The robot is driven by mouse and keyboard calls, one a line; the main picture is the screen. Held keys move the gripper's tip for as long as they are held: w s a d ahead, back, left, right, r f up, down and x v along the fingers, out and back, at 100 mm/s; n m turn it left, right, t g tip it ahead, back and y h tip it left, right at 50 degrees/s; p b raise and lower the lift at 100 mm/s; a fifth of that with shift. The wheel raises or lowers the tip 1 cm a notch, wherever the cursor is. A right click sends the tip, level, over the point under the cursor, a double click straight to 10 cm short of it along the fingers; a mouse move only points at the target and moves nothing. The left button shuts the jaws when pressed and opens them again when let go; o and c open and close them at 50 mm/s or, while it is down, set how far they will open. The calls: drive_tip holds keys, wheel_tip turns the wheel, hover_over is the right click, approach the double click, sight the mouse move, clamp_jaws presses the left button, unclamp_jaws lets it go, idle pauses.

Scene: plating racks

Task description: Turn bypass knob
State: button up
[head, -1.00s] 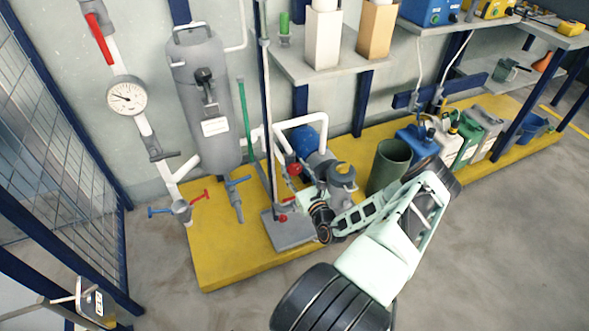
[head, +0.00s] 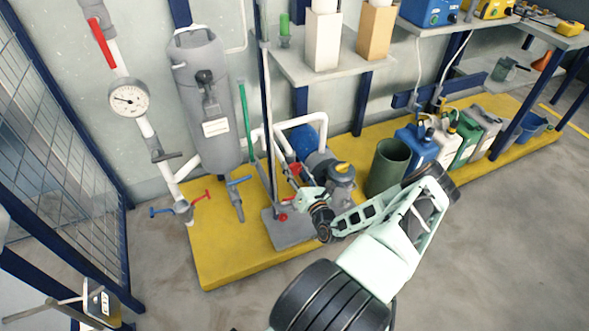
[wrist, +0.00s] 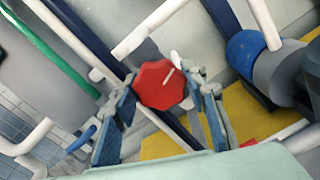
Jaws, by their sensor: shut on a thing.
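The bypass knob is a red, many-sided knob (wrist: 160,85) with a white line on its face, in the middle of the wrist view. The line points up and slightly right there. My gripper (wrist: 163,98) has one finger on each side of the knob and is shut on it. In the head view, my gripper (head: 300,189) is at the pump area beside the thin upright post, and a bit of the red knob (head: 296,168) shows just above it. The knob's back and its stem are hidden.
A blue-ended pump (wrist: 250,55) and white pipes stand close to the right of the knob in the wrist view. A grey tank (head: 203,100) and a pressure gauge (head: 128,98) are left in the head view. A green bin (head: 388,167) stands right of my gripper.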

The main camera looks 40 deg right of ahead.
sight(294, 164)
drive_tip(key=o, duration=1.2)
wheel_tip(294, 164, up, 10)
drive_tip(key=shift+r, duration=0.1)
